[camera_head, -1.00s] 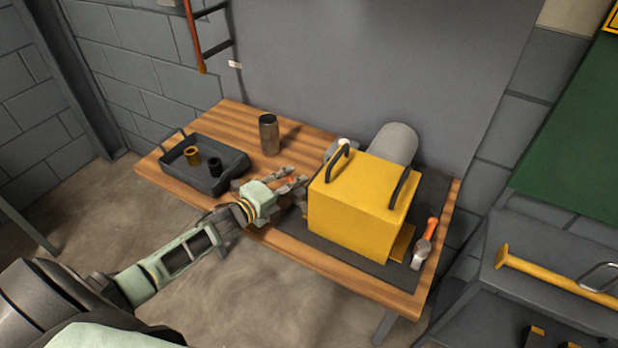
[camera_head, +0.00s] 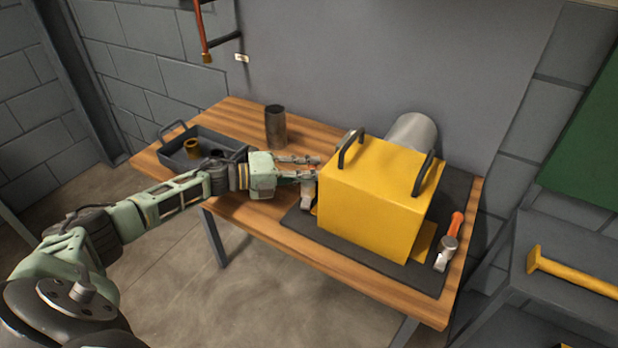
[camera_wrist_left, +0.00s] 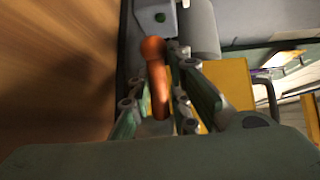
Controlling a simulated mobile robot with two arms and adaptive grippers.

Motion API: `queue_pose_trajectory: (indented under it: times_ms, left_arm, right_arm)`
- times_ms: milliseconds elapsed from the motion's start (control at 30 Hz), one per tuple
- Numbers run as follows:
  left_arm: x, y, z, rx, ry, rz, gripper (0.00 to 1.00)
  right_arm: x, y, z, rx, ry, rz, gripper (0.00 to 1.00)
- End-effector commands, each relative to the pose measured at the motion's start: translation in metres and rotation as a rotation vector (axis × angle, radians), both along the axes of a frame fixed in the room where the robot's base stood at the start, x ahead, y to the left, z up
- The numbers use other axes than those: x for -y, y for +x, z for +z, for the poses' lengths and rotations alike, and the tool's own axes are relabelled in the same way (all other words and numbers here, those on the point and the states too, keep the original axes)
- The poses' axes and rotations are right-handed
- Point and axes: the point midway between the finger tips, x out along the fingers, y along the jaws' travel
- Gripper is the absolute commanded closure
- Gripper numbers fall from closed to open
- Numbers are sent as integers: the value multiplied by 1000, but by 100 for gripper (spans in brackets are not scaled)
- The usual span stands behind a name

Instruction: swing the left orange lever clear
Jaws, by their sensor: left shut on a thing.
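The yellow casing (camera_head: 368,200) with two dark handles sits on a dark mat on the wooden table. The orange lever (camera_wrist_left: 159,80) shows in the left wrist view as a rod with a round knob, between the fingers of my left gripper (camera_wrist_left: 166,70). In the head view my left gripper (camera_head: 314,167) is at the casing's left side, and the lever is hidden there by the fingers. The gripper is shut on the lever. My right gripper is in neither view.
A dark tray (camera_head: 218,141) with two small cylinders and a metal cup (camera_head: 276,127) stand at the table's left. A grey cylinder (camera_head: 414,132) is behind the casing.

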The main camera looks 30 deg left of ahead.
Motion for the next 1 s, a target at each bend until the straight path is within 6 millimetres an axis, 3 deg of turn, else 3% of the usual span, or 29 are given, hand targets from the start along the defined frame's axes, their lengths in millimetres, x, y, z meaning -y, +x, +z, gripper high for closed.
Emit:
queue_pose_trajectory:
  times_ms: [33, 367, 400, 600, 1000]
  left_arm:
    - [1, -3, -8, -16, 1, -5, 100]
    - [2, -3, -8, -18, 1, -9, 100]
    - [2, -3, -8, -18, 1, -9, 83]
    - [2, -3, -7, -13, 1, -9, 67]
    - [2, -1, -2, -6, 0, -4, 67]
  right_arm:
    - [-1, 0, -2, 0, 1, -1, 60]
    - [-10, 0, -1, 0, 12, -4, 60]
    - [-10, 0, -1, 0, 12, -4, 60]
    - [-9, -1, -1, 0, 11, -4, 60]
    - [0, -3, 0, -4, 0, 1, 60]
